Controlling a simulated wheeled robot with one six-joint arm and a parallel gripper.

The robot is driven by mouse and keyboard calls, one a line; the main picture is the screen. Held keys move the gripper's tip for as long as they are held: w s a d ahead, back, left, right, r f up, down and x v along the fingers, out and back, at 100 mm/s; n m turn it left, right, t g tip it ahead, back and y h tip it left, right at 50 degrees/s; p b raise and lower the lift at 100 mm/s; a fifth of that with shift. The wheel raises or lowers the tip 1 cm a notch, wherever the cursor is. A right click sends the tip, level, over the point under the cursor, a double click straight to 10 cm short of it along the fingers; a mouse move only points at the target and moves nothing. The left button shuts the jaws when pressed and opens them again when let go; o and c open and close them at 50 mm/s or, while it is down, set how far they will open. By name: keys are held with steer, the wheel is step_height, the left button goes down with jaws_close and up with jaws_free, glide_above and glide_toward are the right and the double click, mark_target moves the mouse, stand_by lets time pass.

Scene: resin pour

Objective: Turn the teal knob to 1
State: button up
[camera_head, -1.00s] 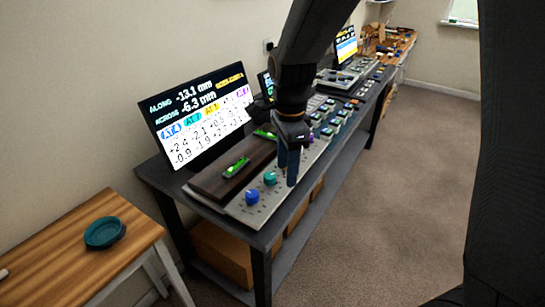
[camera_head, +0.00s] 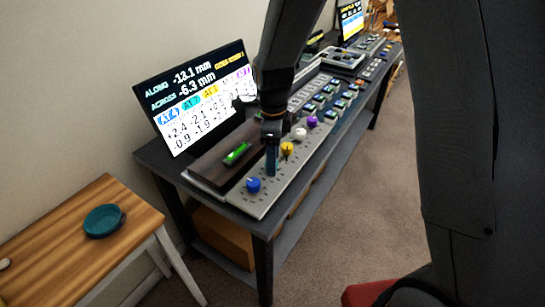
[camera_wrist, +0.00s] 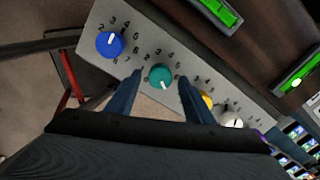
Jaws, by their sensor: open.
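The teal knob (camera_wrist: 160,76) sits on the pale panel between the blue and yellow knobs in the wrist view. Its small white mark shows near its lower edge; I cannot tell which number it points at. My gripper (camera_wrist: 160,82) is open, with one finger on each side of the teal knob; I cannot tell whether they touch it. In the head view my gripper (camera_head: 271,170) points down at the panel and hides the teal knob.
The blue knob (camera_wrist: 110,43) is left of the teal one; the yellow (camera_wrist: 206,98) and white (camera_wrist: 231,119) knobs are close on the right. A screen (camera_head: 200,95) stands behind. A wooden side table (camera_head: 60,240) holds a teal dish (camera_head: 103,220).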

steer(key=shift+f, duration=0.2)
steer(key=c, duration=1)
steer(key=shift+c, duration=0.2)
steer(key=shift+n, duration=0.3)
